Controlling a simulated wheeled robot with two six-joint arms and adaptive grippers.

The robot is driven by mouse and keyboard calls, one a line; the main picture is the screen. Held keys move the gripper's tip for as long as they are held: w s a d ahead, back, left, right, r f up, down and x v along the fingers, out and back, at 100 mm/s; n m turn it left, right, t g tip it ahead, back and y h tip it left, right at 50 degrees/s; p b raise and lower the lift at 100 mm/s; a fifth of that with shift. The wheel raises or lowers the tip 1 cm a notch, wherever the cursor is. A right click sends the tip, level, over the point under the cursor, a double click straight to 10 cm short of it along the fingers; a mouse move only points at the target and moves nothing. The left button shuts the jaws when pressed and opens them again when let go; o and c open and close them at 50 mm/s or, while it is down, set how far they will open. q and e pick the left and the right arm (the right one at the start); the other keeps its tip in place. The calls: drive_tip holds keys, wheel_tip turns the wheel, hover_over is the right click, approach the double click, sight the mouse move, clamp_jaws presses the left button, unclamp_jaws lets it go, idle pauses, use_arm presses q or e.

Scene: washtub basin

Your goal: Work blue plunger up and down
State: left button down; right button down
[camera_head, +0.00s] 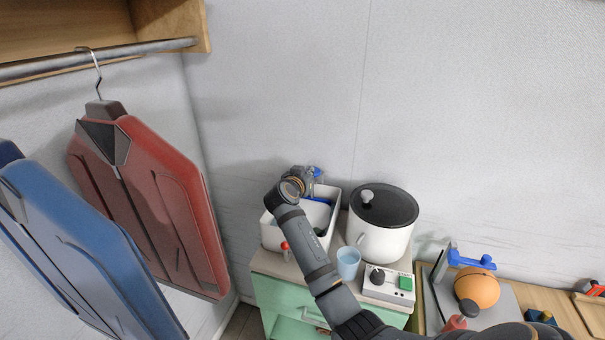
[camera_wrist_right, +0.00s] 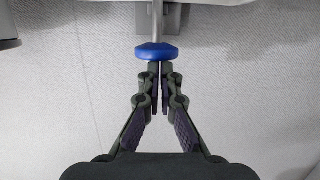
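The white basin (camera_head: 270,237) stands on the green cabinet. My right gripper (camera_head: 301,180) is over its back rim, beside a blue part (camera_head: 318,172) that looks like the plunger. In the right wrist view the blue plunger's disc-shaped knob (camera_wrist_right: 157,53) sits on a thin grey shaft. My right gripper (camera_wrist_right: 160,82) has its fingers drawn nearly together, the tips right at the knob with only a thin pale strip between them. They look shut on the plunger; the exact contact is partly hidden. More blue lies inside the basin, partly hidden by my arm. My left gripper is not in view.
A white pot (camera_head: 378,243) with a black lid stands right of the basin. A light blue cup (camera_head: 348,263), a red knob (camera_head: 286,247) and a control box (camera_head: 388,290) are in front. Red (camera_head: 165,195) and blue (camera_head: 75,235) garments hang at left. An orange ball (camera_head: 477,287) is at right.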

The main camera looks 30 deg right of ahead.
drive_tip(key=v, duration=0.9)
drive_tip(key=shift+s+a+r, duration=0.2)
drive_tip(key=shift+a, duration=0.1)
idle(0.6)
